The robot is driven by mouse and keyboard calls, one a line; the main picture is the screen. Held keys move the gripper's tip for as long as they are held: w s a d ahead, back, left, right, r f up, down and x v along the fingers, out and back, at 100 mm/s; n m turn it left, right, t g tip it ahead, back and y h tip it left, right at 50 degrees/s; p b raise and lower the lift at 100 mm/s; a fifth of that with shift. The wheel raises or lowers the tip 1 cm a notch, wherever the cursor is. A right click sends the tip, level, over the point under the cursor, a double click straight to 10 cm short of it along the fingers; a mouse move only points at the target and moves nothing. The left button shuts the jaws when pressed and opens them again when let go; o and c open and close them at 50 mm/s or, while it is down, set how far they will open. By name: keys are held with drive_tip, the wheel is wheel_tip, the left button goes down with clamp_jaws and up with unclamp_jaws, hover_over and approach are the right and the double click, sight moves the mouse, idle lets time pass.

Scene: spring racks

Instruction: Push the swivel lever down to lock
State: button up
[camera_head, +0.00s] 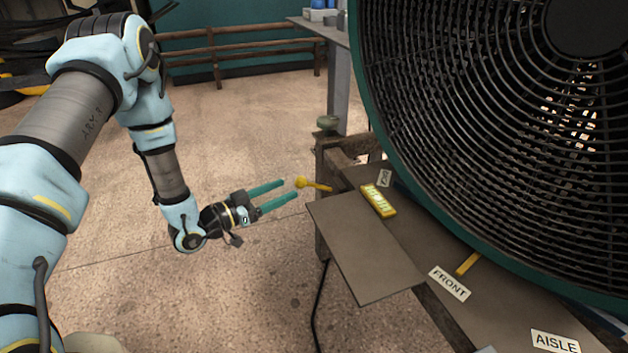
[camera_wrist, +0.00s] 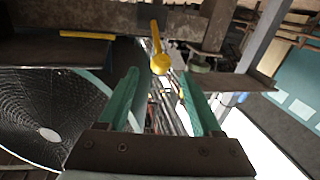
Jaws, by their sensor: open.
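The swivel lever (camera_head: 318,186) is a short yellow bar with a round knob at its left end. It sticks out roughly level from the left end of the dark bench frame, beside the big fan. In the wrist view the lever (camera_wrist: 156,38) shows with its knob between the fingertips in the picture. My gripper (camera_head: 290,188) has two green fingers, open and empty, pointing right at the knob. The tips are close to the knob in the head view; whether they touch it I cannot tell. The lever's pivot is hard to make out.
A large fan (camera_head: 368,95) with a green rim fills the right. A brown flat plate (camera_head: 365,255) juts out below the lever. A yellow block (camera_head: 379,201) and signs reading FRONT (camera_head: 449,283) and AISLE (camera_head: 555,342) lie nearby. The floor (camera_head: 200,310) around my gripper is clear.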

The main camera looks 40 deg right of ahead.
sight(312, 185)
drive_tip(key=d, duration=0.9)
drive_tip(key=shift+s, duration=0.45)
drive_tip(key=shift+d, duration=0.1)
clamp_jaws()
idle(0.7)
